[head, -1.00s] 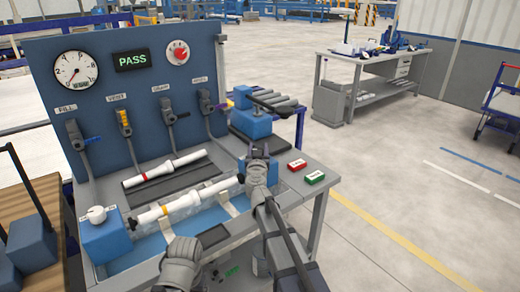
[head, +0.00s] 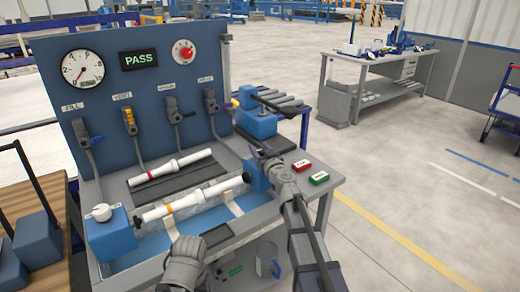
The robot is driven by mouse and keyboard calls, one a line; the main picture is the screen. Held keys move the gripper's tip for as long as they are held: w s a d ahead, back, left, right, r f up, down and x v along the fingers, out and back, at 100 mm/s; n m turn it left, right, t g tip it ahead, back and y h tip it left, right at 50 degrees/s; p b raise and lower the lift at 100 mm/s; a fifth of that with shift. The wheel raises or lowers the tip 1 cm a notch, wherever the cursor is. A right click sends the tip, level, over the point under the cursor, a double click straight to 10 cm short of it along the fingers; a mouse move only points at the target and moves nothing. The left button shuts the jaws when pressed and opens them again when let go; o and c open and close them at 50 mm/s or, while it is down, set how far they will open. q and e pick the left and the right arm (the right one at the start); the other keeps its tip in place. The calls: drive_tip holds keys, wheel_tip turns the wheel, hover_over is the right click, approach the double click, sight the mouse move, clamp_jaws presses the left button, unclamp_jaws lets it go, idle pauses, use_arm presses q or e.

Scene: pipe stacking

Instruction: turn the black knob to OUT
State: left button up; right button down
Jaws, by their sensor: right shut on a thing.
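A blue end block (head: 254,178) stands at the right end of the water trough. My right gripper (head: 263,155) is over its top, its wrist tilted to the left, and is shut on what appears to be the black knob there. The gripper hides the knob, so its setting cannot be read. A white pipe (head: 192,202) with an orange band lies in the trough, a black fitting at each end. My left arm (head: 186,264) rises at the bottom, in front of the trough; its fingertips cannot be made out.
A blue box with a white knob (head: 101,212) stands at the trough's left end. A second white pipe (head: 170,168) lies on a dark mat behind. The panel has a gauge (head: 83,69), a PASS display (head: 139,59) and several valves. Red (head: 302,165) and green (head: 319,178) buttons are at right.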

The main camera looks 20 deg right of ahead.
drive_tip(key=shift+c, duration=1.4)
unclamp_jaws()
drive_tip(key=s, duration=0.8)
drive_tip(key=shift+d, duration=0.4)
drive_tip(key=shift+w, duration=0.1)
drive_tip(key=shift+w, duration=0.1)
drive_tip(key=w, duration=0.8)
drive_tip(key=shift+a, duration=0.4)
drive_tip(key=shift+s+h, duration=0.2)
drive_tip(key=shift+h, duration=0.1)
